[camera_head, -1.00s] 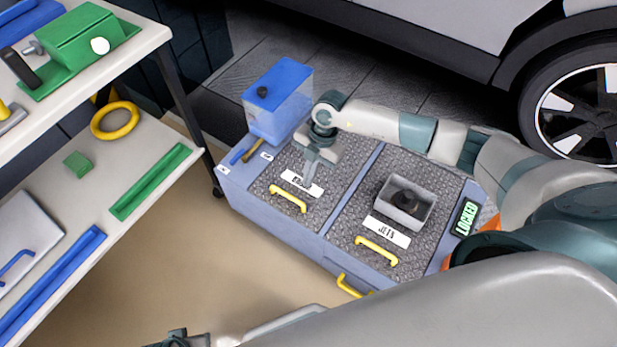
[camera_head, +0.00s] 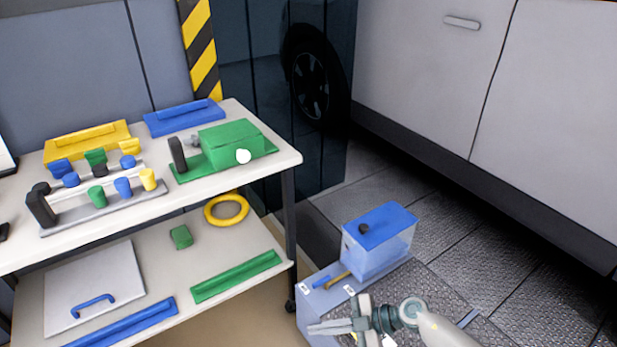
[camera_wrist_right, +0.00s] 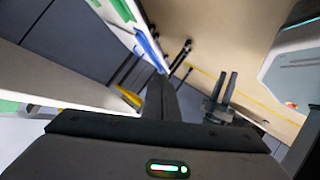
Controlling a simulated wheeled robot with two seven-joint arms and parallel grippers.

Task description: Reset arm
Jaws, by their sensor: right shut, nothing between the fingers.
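My right gripper (camera_head: 312,328) is at the bottom of the head view, pointing left above the grey-blue cabinet (camera_head: 312,305), shut and empty. In the right wrist view its dark fingers (camera_wrist_right: 160,92) are together, with nothing between them. In the right wrist view my left gripper (camera_wrist_right: 228,92) shows small, its two fingers apart with nothing between them. It is outside the head view.
The blue-lidded coolant tank (camera_head: 378,255) stands on the cabinet, close behind my right gripper. The white shelf cart (camera_head: 285,168) is at left, with a green block unit (camera_head: 230,143) and coloured caps. A vehicle (camera_head: 440,90) stands behind.

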